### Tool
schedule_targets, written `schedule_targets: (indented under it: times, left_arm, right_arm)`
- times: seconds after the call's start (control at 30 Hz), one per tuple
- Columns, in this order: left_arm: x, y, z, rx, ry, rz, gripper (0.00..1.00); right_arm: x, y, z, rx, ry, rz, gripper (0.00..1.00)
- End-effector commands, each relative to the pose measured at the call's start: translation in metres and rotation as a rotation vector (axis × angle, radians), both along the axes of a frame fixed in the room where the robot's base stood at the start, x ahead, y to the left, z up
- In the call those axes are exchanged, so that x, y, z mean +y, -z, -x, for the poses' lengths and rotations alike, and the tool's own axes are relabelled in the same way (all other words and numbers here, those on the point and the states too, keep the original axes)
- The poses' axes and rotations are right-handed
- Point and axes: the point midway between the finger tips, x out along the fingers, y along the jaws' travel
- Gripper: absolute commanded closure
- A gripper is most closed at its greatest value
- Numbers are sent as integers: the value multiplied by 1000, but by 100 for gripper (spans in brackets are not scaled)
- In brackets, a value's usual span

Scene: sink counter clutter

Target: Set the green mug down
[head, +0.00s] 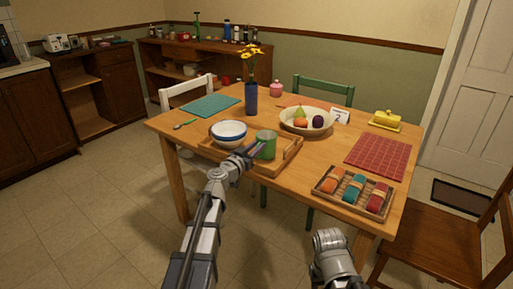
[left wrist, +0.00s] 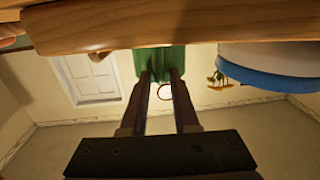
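The green mug (head: 265,146) stands upright in the wooden tray (head: 285,163), near its front, right of a white bowl with a blue band (head: 229,133). My left gripper (head: 250,149) is at the mug's left front side. In the left wrist view, which looks upside down, the green mug (left wrist: 160,58) lies just past the fingertips of my left gripper (left wrist: 161,76). The fingers are apart, with a clear gap between them. Whether they touch the mug or its handle is hard to tell. My right arm's end (head: 332,243) is low at the front; its fingers cannot be made out.
A blue vase with yellow flowers (head: 251,98) and a fruit bowl (head: 306,122) stand behind the tray. A basket of rolled cloths (head: 352,192) and a red placemat (head: 378,157) are at right. A teal placemat (head: 211,106) and a spoon (head: 185,124) are at left.

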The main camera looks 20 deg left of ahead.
Motion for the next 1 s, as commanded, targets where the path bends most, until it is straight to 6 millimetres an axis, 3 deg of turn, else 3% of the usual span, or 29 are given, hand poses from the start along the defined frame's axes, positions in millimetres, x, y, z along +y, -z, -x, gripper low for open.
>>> schedule_targets:
  times: [0.13, 0.43, 1.0]
  left_arm:
    - [0, 0, 0, 0, 0, 0, 56]
    - [0, -5, 0, 0, 0, 0, 56]
    - [26, -2, 101, 0, -1, 0, 56]
  right_arm:
    - [0, 0, 0, 0, 0, 0, 50]
    - [0, -5, 0, 0, 0, -1, 50]
    - [0, -2, 0, 0, 0, 0, 50]
